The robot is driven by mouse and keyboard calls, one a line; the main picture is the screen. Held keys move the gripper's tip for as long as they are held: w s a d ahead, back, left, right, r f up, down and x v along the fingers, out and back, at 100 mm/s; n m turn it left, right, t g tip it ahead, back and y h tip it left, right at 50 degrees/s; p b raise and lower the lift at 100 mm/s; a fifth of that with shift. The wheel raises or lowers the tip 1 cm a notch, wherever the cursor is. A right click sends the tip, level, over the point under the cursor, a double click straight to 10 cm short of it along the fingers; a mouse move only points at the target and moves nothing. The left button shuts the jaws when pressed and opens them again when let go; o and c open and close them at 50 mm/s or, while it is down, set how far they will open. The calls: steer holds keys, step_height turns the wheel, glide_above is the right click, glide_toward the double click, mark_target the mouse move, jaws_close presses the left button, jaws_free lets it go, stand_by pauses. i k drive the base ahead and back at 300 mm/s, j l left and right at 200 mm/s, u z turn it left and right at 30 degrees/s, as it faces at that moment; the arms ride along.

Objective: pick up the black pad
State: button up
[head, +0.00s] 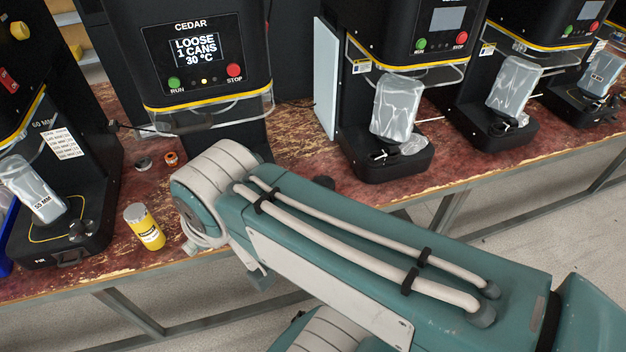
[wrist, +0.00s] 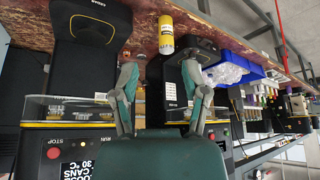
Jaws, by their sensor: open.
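My gripper (wrist: 158,66) is open in the wrist view, its two fingers spread wide with nothing held between them. A dark, rounded pad-like surface (wrist: 92,29) lies on the black base marked CEDAR, beyond and left of the left finger. I cannot tell whether it is a loose black pad or part of the machine. My arm hides the CEDAR machine's base there.
The CEDAR machine (head: 195,60) stands behind my arm. A yellow can (head: 144,226) stands on the worn red table (head: 290,150), with two small ring-like pieces (head: 156,160) behind it. Other machines holding bagged items flank it. A blue bin (wrist: 233,75) shows in the wrist view.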

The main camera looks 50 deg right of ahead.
mark_target(327, 181)
steer(key=z, duration=1.75)
steer(key=i, duration=0.2)
